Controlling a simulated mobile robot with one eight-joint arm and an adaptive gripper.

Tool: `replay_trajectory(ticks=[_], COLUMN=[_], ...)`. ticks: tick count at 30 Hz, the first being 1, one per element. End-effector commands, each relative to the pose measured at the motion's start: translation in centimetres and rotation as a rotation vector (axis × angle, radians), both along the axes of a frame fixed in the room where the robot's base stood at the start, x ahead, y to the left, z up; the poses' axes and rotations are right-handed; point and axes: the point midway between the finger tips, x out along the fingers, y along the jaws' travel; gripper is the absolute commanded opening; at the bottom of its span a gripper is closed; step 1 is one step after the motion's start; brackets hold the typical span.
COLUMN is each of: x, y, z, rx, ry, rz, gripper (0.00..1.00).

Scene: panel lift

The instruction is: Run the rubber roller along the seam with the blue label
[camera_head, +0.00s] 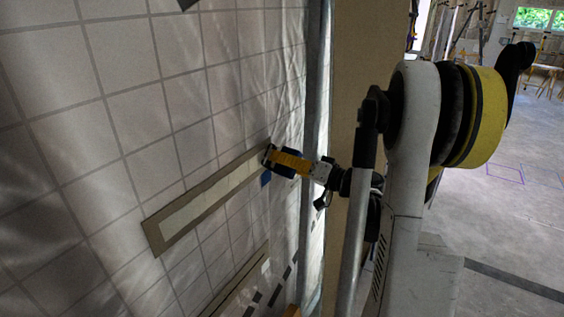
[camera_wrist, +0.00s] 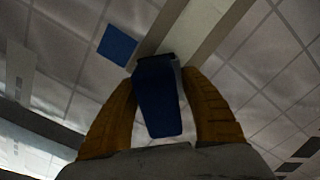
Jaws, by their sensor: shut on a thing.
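The seam is a pale strip with brown edges (camera_head: 205,203), running slantwise across the tiled wall. A small blue label (camera_head: 266,178) sits on the wall just below the strip's right end; it also shows in the wrist view (camera_wrist: 117,45), left of the strip (camera_wrist: 205,22). My gripper (camera_head: 281,160) is at the strip's right end. In the wrist view its yellow-brown fingers are shut on the dark blue handle (camera_wrist: 163,100) of the rubber roller. The roller's dark front end (camera_head: 269,154) overlaps the strip's end; I cannot tell whether it touches.
A second similar strip (camera_head: 238,284) lies lower on the wall, with several dark marks (camera_head: 273,287) beside it. A grey vertical post (camera_head: 312,120) stands right of the tiles, close to my gripper. Open floor (camera_head: 500,215) lies at the right.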

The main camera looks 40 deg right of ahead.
Motion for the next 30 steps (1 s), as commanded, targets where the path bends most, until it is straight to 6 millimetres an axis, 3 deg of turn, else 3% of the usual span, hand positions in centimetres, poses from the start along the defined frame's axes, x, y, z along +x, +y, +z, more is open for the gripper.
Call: replay_trajectory(ticks=[20, 30], x=[1.0, 0.0], y=[0.4, 2.9], z=[0.0, -0.1], rx=[0.000, 0.000], ry=[-0.001, 0.000], rz=[-0.001, 0.000], gripper=[0.28, 0.28])
